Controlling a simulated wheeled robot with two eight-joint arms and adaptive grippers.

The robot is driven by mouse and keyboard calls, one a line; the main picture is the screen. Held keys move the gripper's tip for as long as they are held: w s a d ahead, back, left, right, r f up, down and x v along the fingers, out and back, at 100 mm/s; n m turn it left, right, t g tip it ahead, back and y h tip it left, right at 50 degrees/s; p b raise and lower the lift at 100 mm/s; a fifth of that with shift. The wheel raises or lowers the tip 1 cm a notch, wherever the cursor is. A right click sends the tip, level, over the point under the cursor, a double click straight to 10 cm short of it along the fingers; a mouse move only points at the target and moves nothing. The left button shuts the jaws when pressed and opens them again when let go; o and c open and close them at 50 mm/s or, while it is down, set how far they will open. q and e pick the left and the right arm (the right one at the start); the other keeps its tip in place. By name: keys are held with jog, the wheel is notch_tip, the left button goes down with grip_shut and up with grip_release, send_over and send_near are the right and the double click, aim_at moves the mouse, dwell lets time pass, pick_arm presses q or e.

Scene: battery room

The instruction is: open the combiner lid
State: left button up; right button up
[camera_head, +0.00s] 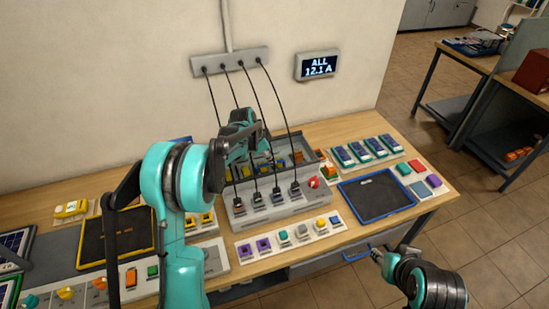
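The combiner (285,207) is a grey box at the middle of the bench, with several cable plugs along its front and a red knob (314,183) at its right end. Orange and yellow parts show inside its top, behind the plugs. I cannot make out where its lid is. My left arm reaches over the combiner from the left. My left gripper (252,150) is over the box's back part, partly hidden by its own links, and I cannot tell its opening or contact. My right gripper (376,254) is low in front of the bench, near a blue handle (357,254), apart from the combiner.
Black cables run from the wall strip (230,62) down to the combiner. A wall display (318,65) reads "ALL 12.1 A". A strip of coloured buttons (291,236) lies in front, a blue-rimmed tray (345,201) to the right. A yellow-rimmed tray (80,255) stands left.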

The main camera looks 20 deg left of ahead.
pick_arm(q)
jog(key=x, duration=0.3)
jog(key=shift+w+a, duration=0.1)
jog(key=shift+w+f, duration=0.1)
jog(key=shift+f, duration=0.3)
grip_shut()
jog(key=shift+r, duration=0.1)
